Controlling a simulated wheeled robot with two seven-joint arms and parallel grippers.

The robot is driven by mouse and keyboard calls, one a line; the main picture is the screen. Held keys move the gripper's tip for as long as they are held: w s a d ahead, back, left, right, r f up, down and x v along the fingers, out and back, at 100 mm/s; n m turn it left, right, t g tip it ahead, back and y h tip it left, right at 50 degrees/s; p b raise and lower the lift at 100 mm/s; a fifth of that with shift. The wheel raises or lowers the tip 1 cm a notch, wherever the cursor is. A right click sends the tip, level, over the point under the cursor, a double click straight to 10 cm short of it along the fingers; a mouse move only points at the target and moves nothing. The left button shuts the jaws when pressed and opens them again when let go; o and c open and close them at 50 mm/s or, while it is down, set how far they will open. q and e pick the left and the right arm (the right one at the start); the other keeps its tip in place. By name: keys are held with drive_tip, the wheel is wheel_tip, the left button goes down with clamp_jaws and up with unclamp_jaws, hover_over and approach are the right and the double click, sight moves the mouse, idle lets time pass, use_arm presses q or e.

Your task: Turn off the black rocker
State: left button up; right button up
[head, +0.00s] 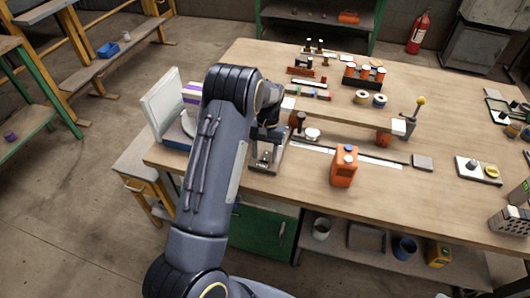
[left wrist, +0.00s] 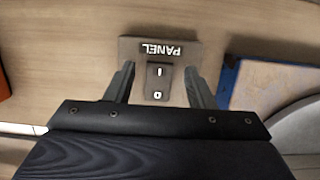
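The black rocker (left wrist: 158,82) shows in the left wrist view, marked I and O, on a small dark plate (left wrist: 185,48) lettered PANEL that appears upside down. My left gripper (left wrist: 160,85) is open, with one finger on each side of the rocker and a gap on both sides. Nothing is held. In the head view my left gripper (head: 266,150) points down over the near left part of the table. My right gripper is not in view.
The wooden table (head: 390,200) carries an orange bottle (head: 343,167) to the right of my gripper. A white upright panel with a blue base (head: 176,142) stands to the left. Bare tabletop lies in front of the bottle.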

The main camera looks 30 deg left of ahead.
sight(267, 154)
use_arm(q)
drive_tip(key=b+v, duration=0.1)
drive_tip(key=v, duration=0.6)
drive_tip(key=shift+r, duration=0.35)
drive_tip(key=s+d+r+t+h, duration=0.2)
drive_tip(key=s+r, duration=0.5)
drive_tip(key=s, duration=0.1)
drive_tip(key=s+d+r+t+h, duration=0.1)
drive_tip(key=s+d+r+t, duration=0.15)
drive_tip(key=s+r, duration=0.45)
drive_tip(key=s+d+f+m+t, duration=0.1)
drive_tip(key=s+d+t, duration=0.3)
drive_tip(key=s, duration=1.2)
drive_tip(key=d+f, duration=0.1)
drive_tip(key=d, duration=0.2)
drive_tip(key=shift+d, duration=0.25)
